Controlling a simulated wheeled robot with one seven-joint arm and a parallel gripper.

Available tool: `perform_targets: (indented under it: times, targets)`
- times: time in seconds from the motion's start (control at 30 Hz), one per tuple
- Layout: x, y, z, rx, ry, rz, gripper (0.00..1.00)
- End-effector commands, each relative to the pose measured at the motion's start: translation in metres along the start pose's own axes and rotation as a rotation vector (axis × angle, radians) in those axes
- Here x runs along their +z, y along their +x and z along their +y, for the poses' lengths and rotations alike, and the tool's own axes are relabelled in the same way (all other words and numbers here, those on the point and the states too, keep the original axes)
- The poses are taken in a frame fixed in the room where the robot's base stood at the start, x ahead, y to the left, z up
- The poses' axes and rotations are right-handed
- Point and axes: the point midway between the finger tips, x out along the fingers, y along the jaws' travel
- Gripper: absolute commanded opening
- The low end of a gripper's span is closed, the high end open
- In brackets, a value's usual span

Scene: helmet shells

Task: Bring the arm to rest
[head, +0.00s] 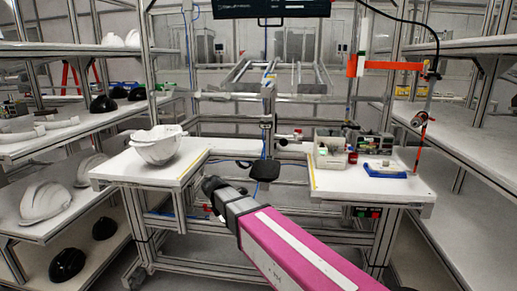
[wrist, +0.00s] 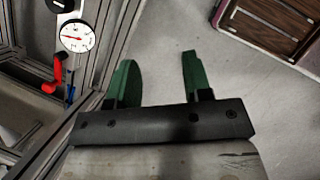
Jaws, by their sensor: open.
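My gripper (wrist: 158,75) shows in the wrist view with its two green fingers apart and nothing between them. Behind the fingers is grey floor. In the head view my pink and black arm reaches from the lower right towards the gap between the two worktops. The gripper's fingers cannot be made out there. No object is held.
White helmet shells (head: 157,146) sit on the left worktop (head: 130,174). The right worktop (head: 330,182) bears a grey bin (head: 328,152) and a blue tray (head: 385,172). In the wrist view, a metal frame and a dial gauge (wrist: 77,37) are at left, a brown cabinet (wrist: 270,27) at upper right.

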Motion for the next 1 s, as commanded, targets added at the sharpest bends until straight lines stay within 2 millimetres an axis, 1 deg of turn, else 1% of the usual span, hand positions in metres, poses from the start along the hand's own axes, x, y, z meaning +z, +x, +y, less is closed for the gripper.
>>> perform_targets:
  times: [0.27, 0.37, 0.47, 0.57, 0.7, 0.77, 0.9, 1.0]
  targets:
    - [0.029, 0.028, -0.026, -0.029, 0.224, 0.038, 0.45]
    - [0.042, 0.041, -0.039, -0.044, 0.338, 0.055, 0.45]
    - [0.06, 0.057, -0.058, -0.067, 0.491, 0.077, 0.45]
    - [0.08, 0.078, -0.083, -0.1, 0.691, 0.102, 0.45]
    - [0.108, 0.105, -0.122, -0.156, 1.003, 0.136, 0.45]
    - [0.118, 0.115, -0.139, -0.181, 1.138, 0.148, 0.45]
    - [0.14, 0.137, -0.179, -0.247, 1.452, 0.17, 0.45]
    - [0.151, 0.15, -0.206, -0.297, 1.663, 0.18, 0.45]
